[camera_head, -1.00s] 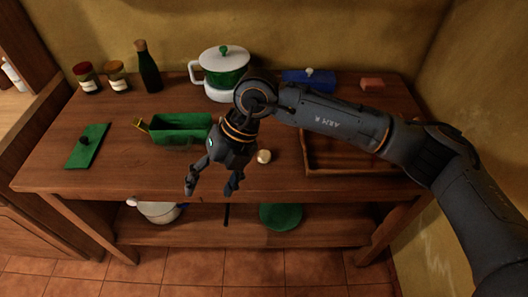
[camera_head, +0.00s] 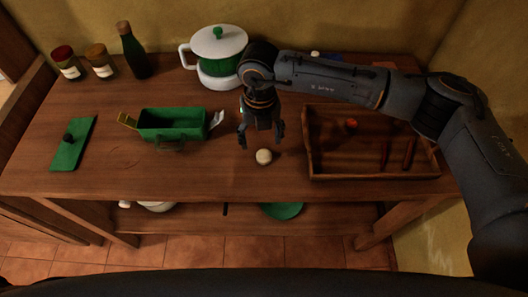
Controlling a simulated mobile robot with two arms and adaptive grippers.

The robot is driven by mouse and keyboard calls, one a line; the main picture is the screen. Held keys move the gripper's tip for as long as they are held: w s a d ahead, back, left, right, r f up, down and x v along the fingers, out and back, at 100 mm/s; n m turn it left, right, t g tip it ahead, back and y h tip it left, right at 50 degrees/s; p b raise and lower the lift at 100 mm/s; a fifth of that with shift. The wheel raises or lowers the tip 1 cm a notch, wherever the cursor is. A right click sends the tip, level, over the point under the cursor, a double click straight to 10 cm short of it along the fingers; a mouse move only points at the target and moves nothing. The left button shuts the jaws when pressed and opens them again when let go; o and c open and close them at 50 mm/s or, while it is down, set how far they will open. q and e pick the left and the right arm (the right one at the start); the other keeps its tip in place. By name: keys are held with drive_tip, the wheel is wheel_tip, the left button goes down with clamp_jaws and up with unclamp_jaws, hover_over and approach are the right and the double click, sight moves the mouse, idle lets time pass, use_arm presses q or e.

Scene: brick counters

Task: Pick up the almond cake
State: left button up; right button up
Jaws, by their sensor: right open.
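A small round beige item, seemingly the almond cake (camera_head: 264,157), lies on the wooden table (camera_head: 215,180) near its front edge, left of a wooden tray. My right gripper (camera_head: 260,140) is open and empty, with its fingers pointing down just behind the cake in the picture. The cake shows in front of and between the fingertips, and looks free of them. I cannot tell the exact height of the fingertips above the table. My left gripper is not in view.
A wooden tray (camera_head: 311,168) with a few reddish items stands to the right. A green box (camera_head: 172,122) and green lid (camera_head: 72,143) lie left. A white-and-green pot (camera_head: 217,46), a dark bottle (camera_head: 132,52) and two jars stand behind. Bare table surrounds the cake.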

sight(264, 155)
drive_tip(key=shift+f, duration=0.55)
drive_tip(key=shift+w+f, duration=0.15)
drive_tip(key=shift+f, duration=0.15)
drive_tip(key=shift+d+f+p, duration=0.2)
drive_tip(key=shift+f+p, duration=0.35)
drive_tip(key=shift+f, duration=0.1)
drive_tip(key=shift+d+f+p, duration=0.15)
drive_tip(key=shift+f+p, duration=0.4)
drive_tip(key=shift+f, duration=0.05)
wheel_tip(264, 155, down, 2)
drive_tip(key=shift+f, duration=0.4)
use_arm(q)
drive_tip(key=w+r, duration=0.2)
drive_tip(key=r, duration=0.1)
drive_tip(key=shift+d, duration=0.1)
use_arm(e)
drive_tip(key=c, duration=1)
